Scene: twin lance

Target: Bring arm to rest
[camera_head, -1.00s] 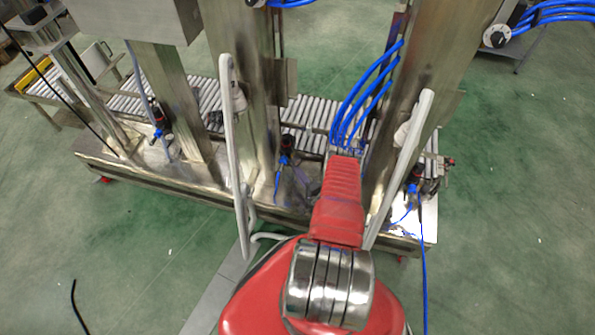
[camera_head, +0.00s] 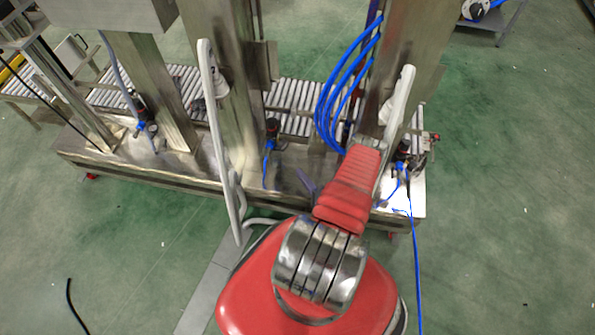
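My red arm link (camera_head: 349,190) rises from a joint of metal rings (camera_head: 320,262) on my red body (camera_head: 255,290). It leans up and to the right in the picture. Its far end overlaps the base area of the right steel column in the picture; I cannot tell how far apart they are. My gripper is not visible, so its fingers cannot be seen.
A steel machine (camera_head: 185,180) with upright columns and a roller conveyor (camera_head: 290,108) stands ahead. Blue hoses (camera_head: 335,95) hang by the right column. A blue cable (camera_head: 417,265) runs down to the green floor (camera_head: 500,220), which is open at right. A black cable (camera_head: 72,305) lies lower left.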

